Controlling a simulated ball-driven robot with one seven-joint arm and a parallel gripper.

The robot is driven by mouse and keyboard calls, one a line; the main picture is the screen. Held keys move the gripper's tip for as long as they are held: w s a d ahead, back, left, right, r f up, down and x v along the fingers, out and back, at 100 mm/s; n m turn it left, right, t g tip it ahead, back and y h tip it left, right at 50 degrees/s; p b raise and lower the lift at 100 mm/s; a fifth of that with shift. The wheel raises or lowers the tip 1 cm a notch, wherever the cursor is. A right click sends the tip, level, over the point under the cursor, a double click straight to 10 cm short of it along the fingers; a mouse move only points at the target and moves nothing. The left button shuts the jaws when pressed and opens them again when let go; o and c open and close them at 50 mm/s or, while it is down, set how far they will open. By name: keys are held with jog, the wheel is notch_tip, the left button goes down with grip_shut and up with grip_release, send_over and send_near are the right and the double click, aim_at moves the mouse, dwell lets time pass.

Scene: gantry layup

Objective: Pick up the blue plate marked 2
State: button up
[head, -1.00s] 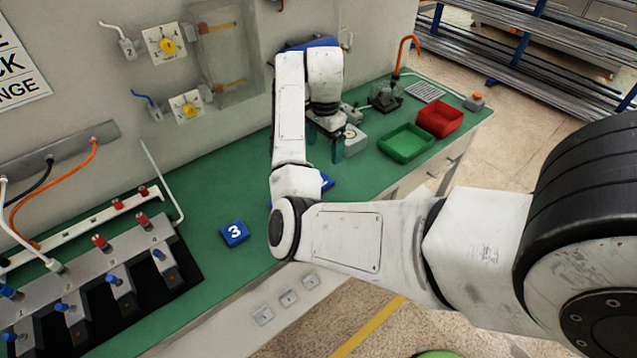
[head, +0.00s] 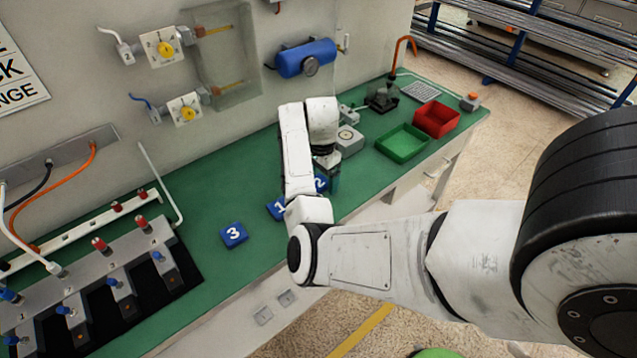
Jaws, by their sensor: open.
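The blue plate marked 2 (head: 320,181) lies on the green bench top (head: 203,187), partly hidden behind my arm and gripper. My gripper (head: 333,183) points down at the plate's right side, close to it. It is open; its fingers are dark teal and partly covered by the wrist, and I cannot tell whether they touch the plate. The blue plate marked 1 (head: 277,207) lies just left of my forearm, partly hidden by it. The blue plate marked 3 (head: 233,235) lies further left, in full view.
A green tray (head: 402,142) and a red bin (head: 437,121) stand to the right. A gauge block (head: 348,141) stands behind my gripper. A clamp rack (head: 100,275) fills the left end. A blue tank (head: 306,58) hangs on the wall. The bench around plate 3 is clear.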

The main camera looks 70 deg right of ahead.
jog(key=shift+c, duration=0.4)
jog(key=c, duration=1.1)
jog(key=shift+o, duration=0.2)
jog(key=shift+r, duration=0.15)
